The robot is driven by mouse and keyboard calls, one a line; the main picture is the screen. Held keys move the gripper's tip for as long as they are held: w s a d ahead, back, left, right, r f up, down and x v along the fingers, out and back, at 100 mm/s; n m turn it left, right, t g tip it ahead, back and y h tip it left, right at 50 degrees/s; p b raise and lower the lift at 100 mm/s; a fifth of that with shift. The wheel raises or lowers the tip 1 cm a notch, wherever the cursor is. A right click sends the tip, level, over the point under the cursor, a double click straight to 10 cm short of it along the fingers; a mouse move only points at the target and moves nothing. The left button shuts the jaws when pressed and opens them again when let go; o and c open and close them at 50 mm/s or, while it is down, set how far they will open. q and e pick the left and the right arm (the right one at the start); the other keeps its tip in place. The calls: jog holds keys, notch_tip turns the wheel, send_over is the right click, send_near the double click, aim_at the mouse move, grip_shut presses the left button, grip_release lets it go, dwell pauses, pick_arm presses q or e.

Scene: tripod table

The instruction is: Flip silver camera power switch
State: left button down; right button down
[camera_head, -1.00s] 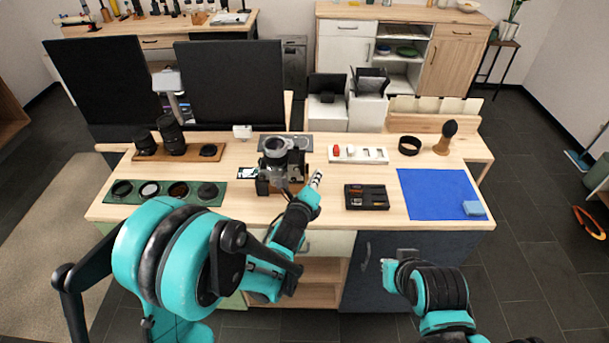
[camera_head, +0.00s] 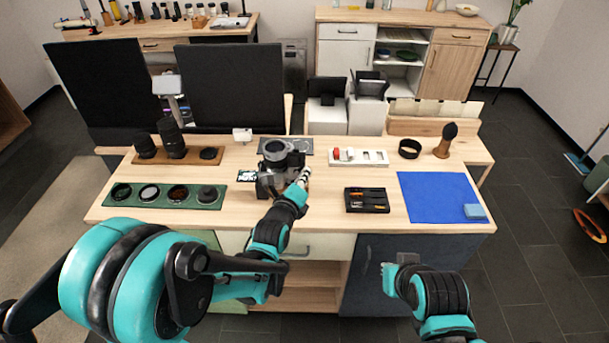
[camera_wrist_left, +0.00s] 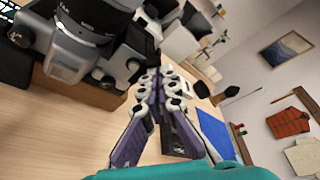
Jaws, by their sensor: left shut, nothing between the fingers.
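The silver camera (camera_head: 283,165), with a large dark lens on top, stands on the wooden table left of centre. It also shows in the left wrist view (camera_wrist_left: 85,50), large at the upper left. My left gripper (camera_head: 304,174) is shut and empty, with its tips close beside the camera's right side. In the left wrist view its fingers (camera_wrist_left: 150,82) are together next to the camera's edge; I cannot tell whether they touch it. The power switch is too small to make out. My right gripper (camera_head: 390,268) is in front of the table's right part, away from the camera.
A black tray (camera_head: 352,208) with small tools lies right of the camera, beside a blue mat (camera_head: 405,215). A green filter tray (camera_head: 218,206) and a wooden lens board (camera_head: 216,161) are at left. Bare wood surrounds the black tray.

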pick_arm(q)
jog(key=shift+a+r, duration=0.1)
jog(key=shift+r, duration=0.05)
pick_arm(e)
jog(key=shift+a+f, duration=0.1)
dwell(0.4)
jog(key=shift+f, duration=0.1)
pick_arm(q)
jog(key=shift+a+r+n+b, duration=0.25)
jog(key=shift+a+n+b, duration=0.15)
jog(key=shift+n, duration=0.2)
pick_arm(e)
jog(key=shift+a+f, duration=0.2)
jog(key=shift+a, duration=0.25)
pick_arm(q)
jog(key=shift+w+d, duration=0.1)
jog(key=shift+d, duration=0.05)
